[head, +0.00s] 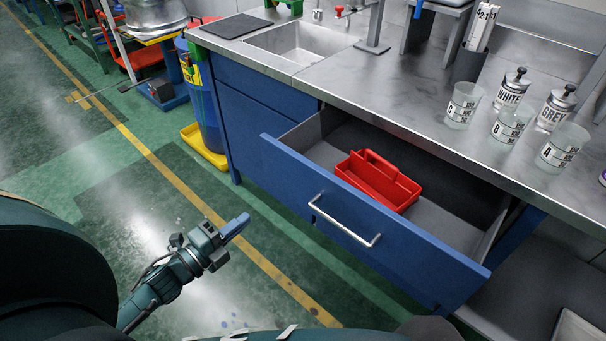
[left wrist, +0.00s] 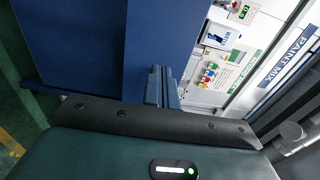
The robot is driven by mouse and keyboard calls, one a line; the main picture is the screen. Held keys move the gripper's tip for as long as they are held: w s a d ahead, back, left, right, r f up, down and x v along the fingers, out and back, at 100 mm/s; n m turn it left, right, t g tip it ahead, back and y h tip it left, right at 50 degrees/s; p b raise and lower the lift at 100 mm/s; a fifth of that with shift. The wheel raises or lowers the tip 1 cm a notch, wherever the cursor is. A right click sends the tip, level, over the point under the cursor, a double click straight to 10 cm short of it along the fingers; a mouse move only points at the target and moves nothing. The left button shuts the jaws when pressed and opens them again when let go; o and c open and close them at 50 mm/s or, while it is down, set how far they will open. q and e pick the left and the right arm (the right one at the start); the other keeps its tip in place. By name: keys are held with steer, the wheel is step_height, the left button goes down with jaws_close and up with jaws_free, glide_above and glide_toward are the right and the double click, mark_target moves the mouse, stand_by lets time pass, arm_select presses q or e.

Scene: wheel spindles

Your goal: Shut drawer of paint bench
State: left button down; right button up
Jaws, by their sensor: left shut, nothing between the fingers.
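The blue drawer (head: 375,215) of the paint bench (head: 265,122) is pulled well out in the head view. Its front carries a silver bar handle (head: 343,222), and a red caddy (head: 378,180) sits inside on the grey drawer floor. My left gripper (head: 240,222) is shut and empty, to the left of the drawer front and apart from it, over the green floor. In the left wrist view my left gripper's fingers (left wrist: 160,85) show in front of a blue panel (left wrist: 165,45). My right gripper is not in view.
A sink (head: 300,40) is at the back. A blue bin (head: 203,105) stands left of the bench. The floor before the drawer is clear.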

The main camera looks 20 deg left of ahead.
mark_target(293, 181)
arm_select(q)
steer(key=x, duration=1.4)
